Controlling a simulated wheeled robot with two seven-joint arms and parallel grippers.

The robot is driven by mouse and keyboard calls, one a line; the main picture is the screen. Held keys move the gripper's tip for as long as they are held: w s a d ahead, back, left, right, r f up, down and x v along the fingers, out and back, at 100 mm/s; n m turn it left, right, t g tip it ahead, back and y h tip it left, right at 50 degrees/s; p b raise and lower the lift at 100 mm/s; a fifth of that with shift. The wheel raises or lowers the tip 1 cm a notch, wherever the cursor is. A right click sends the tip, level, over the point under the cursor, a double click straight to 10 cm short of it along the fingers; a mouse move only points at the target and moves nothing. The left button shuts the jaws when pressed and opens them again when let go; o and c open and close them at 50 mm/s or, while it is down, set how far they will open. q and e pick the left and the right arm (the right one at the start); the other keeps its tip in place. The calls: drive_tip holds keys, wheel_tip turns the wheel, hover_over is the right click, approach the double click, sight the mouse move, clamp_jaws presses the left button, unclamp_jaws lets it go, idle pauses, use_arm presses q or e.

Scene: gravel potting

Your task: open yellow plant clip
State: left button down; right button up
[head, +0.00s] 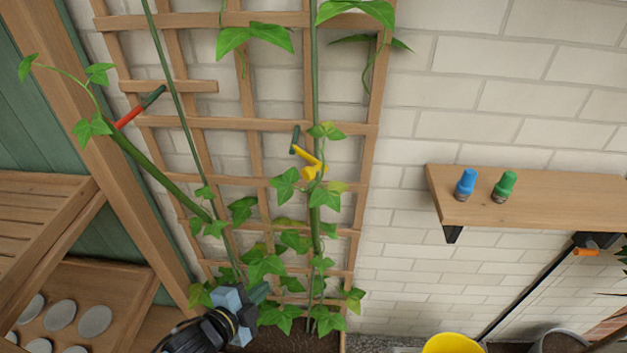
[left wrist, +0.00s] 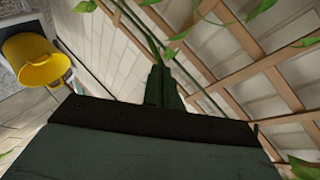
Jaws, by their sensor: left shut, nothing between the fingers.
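The clip cannot be made out in the left wrist view. My right gripper is not in view.
Ivy leaves surround the stem on the wooden trellis (head: 250,125). A red clip (head: 130,117) with a dark green piece is at the upper left. A wall shelf (head: 560,205) at right holds a blue (head: 466,183) and a green (head: 504,185) object. A yellow bucket (head: 452,344) stands below.

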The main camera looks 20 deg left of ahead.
use_arm(q)
drive_tip(key=s+d+r+m+t+h+p, duration=0.1)
drive_tip(key=d+r+m+t+h, duration=0.1)
drive_tip(key=r, duration=1.1)
drive_tip(key=s+d+r+m+t+h+p, duration=0.1)
drive_tip(key=d+r+m, duration=0.3)
drive_tip(key=r, duration=1)
drive_tip(key=shift+r+m+t+h, duration=0.3)
drive_tip(key=shift+m+t+h, duration=0.2)
drive_tip(key=shift+t+h, duration=0.3)
drive_tip(key=shift+w, duration=0.15)
drive_tip(key=x, duration=1)
